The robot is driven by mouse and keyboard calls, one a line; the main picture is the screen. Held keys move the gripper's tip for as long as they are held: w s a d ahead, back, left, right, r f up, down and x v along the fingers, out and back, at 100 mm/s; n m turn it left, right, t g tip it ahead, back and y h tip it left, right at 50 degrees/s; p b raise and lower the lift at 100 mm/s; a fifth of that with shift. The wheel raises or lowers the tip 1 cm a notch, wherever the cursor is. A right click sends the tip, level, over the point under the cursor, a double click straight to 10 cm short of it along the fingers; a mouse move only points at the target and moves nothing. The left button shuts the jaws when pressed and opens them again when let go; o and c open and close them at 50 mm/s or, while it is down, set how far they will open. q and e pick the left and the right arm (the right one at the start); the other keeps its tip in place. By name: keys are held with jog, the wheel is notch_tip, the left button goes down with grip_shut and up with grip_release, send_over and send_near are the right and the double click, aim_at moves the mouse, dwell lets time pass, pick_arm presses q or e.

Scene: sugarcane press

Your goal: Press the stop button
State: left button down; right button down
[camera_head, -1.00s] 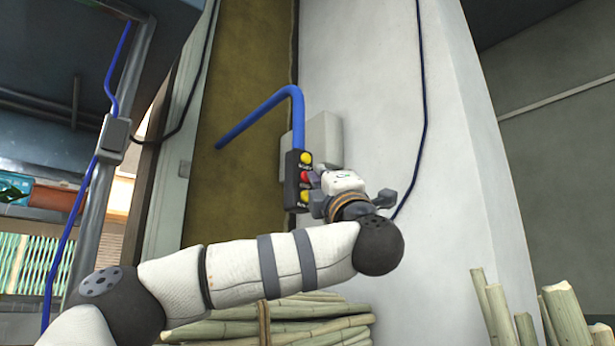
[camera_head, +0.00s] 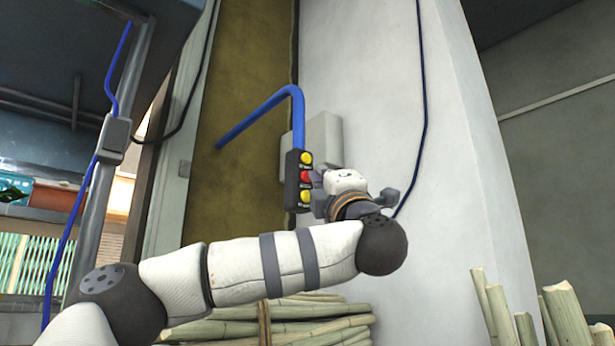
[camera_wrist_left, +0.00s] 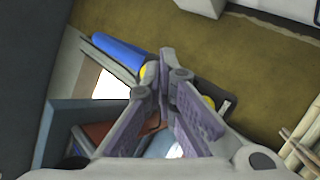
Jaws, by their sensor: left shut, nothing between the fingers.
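The black control box (camera_head: 292,182) hangs on the blue pipe and carries a red button (camera_head: 305,176) between two yellow buttons, one above (camera_head: 306,158) and one below (camera_head: 306,195). The labels are too small to read. My left gripper (camera_head: 318,180) is just right of the box, level with the red and lower yellow buttons. In the left wrist view its fingers (camera_wrist_left: 166,54) are shut and empty. I cannot tell whether the fingertips touch. My right gripper is not in view.
The blue pipe (camera_head: 255,117) bends down into the box. A grey wall box (camera_head: 325,140) sits behind it on the white pillar (camera_head: 360,80). Bundled cane (camera_head: 290,325) lies below my arm, and upright stalks (camera_head: 565,318) stand at lower right.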

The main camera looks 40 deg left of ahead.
pick_arm(q)
jog(key=shift+d, duration=0.4)
jog(key=shift+d, duration=0.1)
jog(key=d, duration=0.4)
jog(key=shift+s+d, duration=0.25)
jog(key=shift+d, duration=0.15)
dwell(0.5)
